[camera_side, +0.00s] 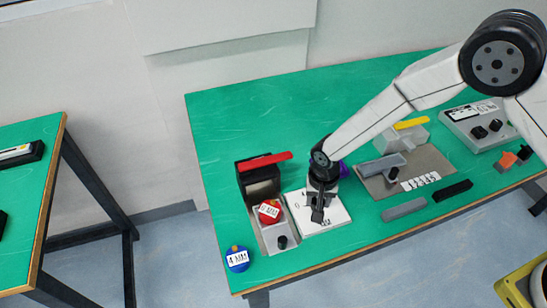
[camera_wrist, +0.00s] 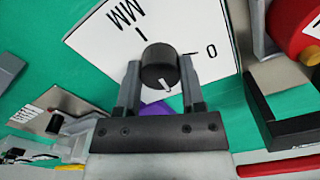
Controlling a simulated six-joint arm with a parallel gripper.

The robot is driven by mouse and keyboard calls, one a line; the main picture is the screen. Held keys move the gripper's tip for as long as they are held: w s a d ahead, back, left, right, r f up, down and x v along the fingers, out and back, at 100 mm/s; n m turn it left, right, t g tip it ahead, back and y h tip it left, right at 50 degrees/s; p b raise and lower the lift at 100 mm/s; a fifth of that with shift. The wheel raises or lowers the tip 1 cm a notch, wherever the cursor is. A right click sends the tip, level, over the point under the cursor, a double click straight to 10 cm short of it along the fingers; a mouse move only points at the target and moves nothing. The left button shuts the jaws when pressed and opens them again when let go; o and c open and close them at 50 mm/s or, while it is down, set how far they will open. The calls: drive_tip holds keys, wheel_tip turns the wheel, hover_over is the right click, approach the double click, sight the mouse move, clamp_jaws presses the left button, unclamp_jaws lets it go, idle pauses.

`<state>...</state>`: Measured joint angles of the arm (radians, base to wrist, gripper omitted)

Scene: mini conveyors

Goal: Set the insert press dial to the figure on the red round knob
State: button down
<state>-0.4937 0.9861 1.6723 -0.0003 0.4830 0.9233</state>
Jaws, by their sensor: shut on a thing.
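The red round knob (camera_side: 269,211) sits at the press with the red lever; its white label ends in MM, but its figure is too small to read surely. Its edge also shows in the wrist view (camera_wrist: 290,22). A white dial plate (camera_side: 332,218) lies beside it, with MM, 1 and 0 visible in the wrist view (camera_wrist: 110,42). My gripper (camera_side: 317,213) is over this plate, shut on the black dial knob (camera_wrist: 159,62), one finger each side. The knob's white pointer points toward my gripper's palm, away from the 1. Other plate figures are hidden.
A blue round knob (camera_side: 237,258) marked 4 MM stands at the table's front left. A red lever (camera_side: 265,161) rises behind the red knob. A purple thing (camera_side: 344,170) is behind my gripper. A yellow-lever press (camera_side: 408,132) and grey and black bars (camera_side: 452,190) are right.

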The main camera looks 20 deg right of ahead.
drive_tip(key=shift+m, duration=1.5)
drive_tip(key=shift+c, duration=1)
unclamp_jaws()
drive_tip(key=shift+r, duration=0.15)
drive_tip(key=shift+r, duration=3.8)
drive_tip(key=shift+d, duration=0.1)
